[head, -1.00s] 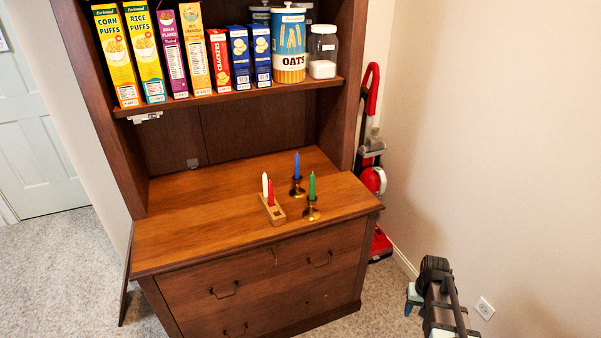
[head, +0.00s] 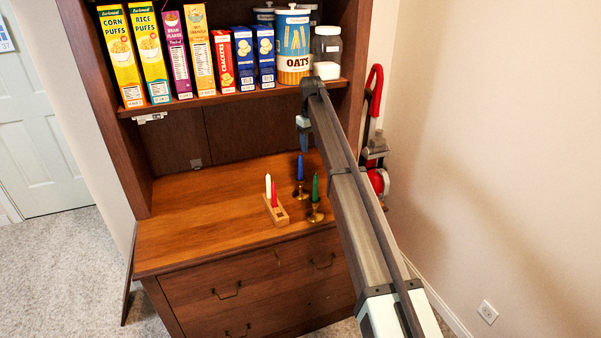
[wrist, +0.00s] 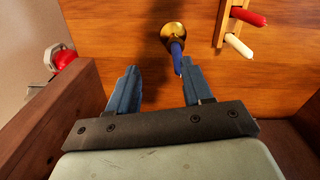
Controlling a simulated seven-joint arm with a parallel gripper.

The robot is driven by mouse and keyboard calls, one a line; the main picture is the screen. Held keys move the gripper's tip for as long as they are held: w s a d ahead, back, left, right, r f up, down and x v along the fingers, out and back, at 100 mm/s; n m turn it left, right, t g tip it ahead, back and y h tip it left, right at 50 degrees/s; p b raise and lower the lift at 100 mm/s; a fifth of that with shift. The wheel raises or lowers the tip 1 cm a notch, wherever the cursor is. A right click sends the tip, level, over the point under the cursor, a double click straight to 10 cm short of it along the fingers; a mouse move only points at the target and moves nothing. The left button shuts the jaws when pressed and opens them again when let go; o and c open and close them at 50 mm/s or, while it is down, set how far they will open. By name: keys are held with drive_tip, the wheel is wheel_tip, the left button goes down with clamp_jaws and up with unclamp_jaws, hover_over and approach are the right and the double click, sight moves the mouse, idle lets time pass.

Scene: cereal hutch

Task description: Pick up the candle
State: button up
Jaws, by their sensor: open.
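A blue candle (head: 300,168) stands upright in a brass holder (head: 300,191) on the hutch counter. A green candle (head: 315,187) stands in a second brass holder (head: 315,213) nearer the front. A white candle (head: 268,186) and a red candle (head: 274,194) stand in a wooden block (head: 278,216) to the left. My gripper (head: 304,147) points down above the blue candle. In the wrist view my gripper (wrist: 158,68) is open and empty, with the blue candle (wrist: 177,60) seen near the right finger. I cannot tell whether they touch.
A shelf with cereal boxes (head: 158,55) and an oats canister (head: 292,45) is above and behind my gripper. The hutch's right side panel is close to the arm. The left part of the counter (head: 200,220) is clear. A red vacuum (head: 375,110) stands right of the hutch.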

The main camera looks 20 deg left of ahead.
sight(300, 164)
drive_tip(key=shift+n, duration=0.4)
drive_tip(key=a+r, duration=0.1)
drive_tip(key=a, duration=0.1)
drive_tip(key=a+r, duration=0.1)
drive_tip(key=r, duration=0.1)
drive_tip(key=shift+a+r, duration=0.2)
drive_tip(key=shift+a, duration=0.4)
wheel_tip(300, 164, down, 8)
drive_tip(key=shift+d+f, duration=0.1)
drive_tip(key=shift+f, duration=0.05)
drive_tip(key=shift+s+f, duration=0.1)
drive_tip(key=shift+f, duration=2.5)
clamp_jaws()
